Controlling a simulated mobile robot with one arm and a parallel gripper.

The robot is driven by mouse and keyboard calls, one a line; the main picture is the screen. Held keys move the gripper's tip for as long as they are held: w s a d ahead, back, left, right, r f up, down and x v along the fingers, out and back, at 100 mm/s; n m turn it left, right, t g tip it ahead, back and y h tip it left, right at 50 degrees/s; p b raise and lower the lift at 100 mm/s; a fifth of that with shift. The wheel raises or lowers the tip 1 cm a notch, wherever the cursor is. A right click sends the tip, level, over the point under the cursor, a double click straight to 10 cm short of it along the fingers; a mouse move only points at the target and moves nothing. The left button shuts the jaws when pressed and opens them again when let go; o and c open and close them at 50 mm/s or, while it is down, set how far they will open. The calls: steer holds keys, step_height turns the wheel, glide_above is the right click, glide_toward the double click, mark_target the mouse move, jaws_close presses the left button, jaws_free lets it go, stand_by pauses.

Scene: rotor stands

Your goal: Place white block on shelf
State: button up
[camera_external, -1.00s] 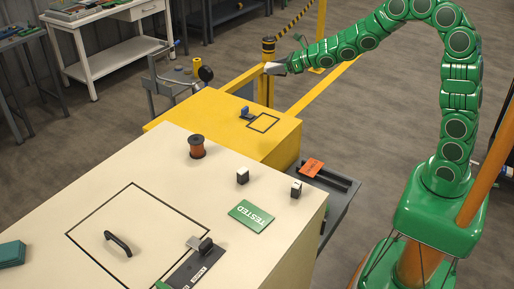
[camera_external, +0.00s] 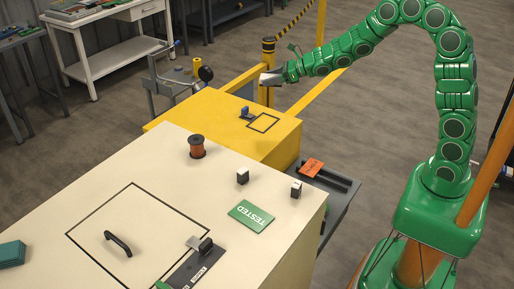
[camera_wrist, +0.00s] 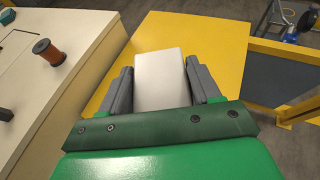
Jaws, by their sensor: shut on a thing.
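The white block (camera_wrist: 160,80) is between the two fingers of my gripper (camera_wrist: 162,88) in the wrist view, and the gripper is shut on it. In the external view my gripper (camera_external: 270,79) is at the end of the green arm, above and behind the yellow box (camera_external: 222,142). The block is hard to make out as separate from the gripper there. In the wrist view the yellow surface (camera_wrist: 205,38) lies below the block. I cannot tell which surface is the shelf.
The cream bench (camera_external: 110,170) carries a copper spool (camera_external: 197,148), two small pale cubes, a green TESTED plate (camera_external: 251,216) and a black handle (camera_external: 118,243). A blue-handled item (camera_external: 246,113) stands on the yellow box beside a black outlined square. Yellow rails and a post (camera_external: 267,60) stand behind.

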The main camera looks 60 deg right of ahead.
steer(key=s+a+f+n+g+y, duration=0.1)
steer(key=a+f+n+g+y, duration=0.15)
steer(key=a+f, duration=0.45)
glide_above(234, 128)
steer(key=s, duration=0.1)
steer(key=shift+n+y, duration=0.35)
steer(key=shift+n, duration=0.1)
step_height(234, 128, down, 9)
steer(key=shift+s+f, duration=0.15)
steer(key=shift+w+f, duration=0.75)
steer(key=shift+f, duration=0.05)
steer(key=shift+a+f, duration=0.1)
steer(key=shift+f, duration=1.4)
steer(key=o, duration=1.1)
steer(key=shift+f, duration=0.1)
